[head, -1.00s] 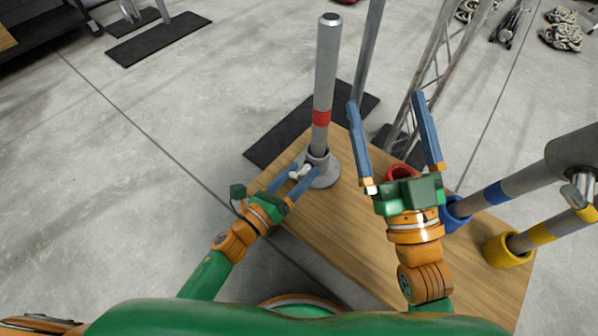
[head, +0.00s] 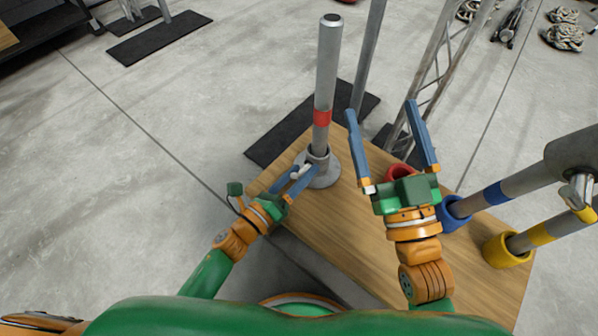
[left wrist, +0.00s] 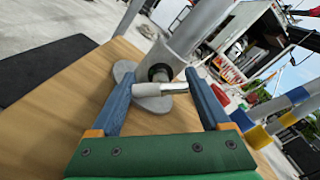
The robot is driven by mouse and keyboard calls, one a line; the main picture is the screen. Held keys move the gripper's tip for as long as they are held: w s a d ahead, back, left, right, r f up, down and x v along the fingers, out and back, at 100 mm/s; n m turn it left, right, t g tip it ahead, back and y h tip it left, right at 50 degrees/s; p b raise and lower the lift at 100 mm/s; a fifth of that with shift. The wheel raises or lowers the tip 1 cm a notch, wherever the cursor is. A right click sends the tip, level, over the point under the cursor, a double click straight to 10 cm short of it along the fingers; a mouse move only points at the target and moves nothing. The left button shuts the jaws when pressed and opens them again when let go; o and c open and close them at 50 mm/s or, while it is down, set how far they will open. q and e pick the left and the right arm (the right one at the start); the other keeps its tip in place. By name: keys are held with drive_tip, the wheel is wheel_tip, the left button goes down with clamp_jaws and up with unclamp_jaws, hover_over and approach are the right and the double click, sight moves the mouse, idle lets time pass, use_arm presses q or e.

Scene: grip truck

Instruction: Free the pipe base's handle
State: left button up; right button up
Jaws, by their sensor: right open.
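The pipe base (head: 324,176) is a round grey metal foot on the wooden table, with a grey pipe (head: 325,80) with a red band standing upright in it. Its handle (head: 298,171) is a short light metal bar on the left side of the collar. My left gripper (head: 302,175) is open around the handle. My right gripper (head: 380,107) is open and empty, raised to the right of the pipe.
A red ring (head: 399,172), a blue cup (head: 452,213) and a yellow cup (head: 506,250) stand along the table's right side; banded pipes sit in the blue and yellow ones. A metal truss (head: 436,75) rises behind. The table's front middle (head: 335,235) is bare.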

use_arm(q)
drive_tip(key=shift+o, duration=1)
drive_tip(key=shift+s+a, duration=0.15)
drive_tip(key=p+v, duration=0.1)
drive_tip(key=v, duration=0.5)
drive_tip(key=shift+s+a, duration=0.2)
drive_tip(key=shift+s, duration=0.05)
use_arm(e)
wheel_tip(320, 180, down, 9)
drive_tip(key=w+d+g+h, duration=0.1)
drive_tip(key=g+h, duration=0.1)
drive_tip(key=g, duration=0.3)
drive_tip(key=shift+f+m, duration=0.2)
drive_tip(key=shift+m, duration=0.1)
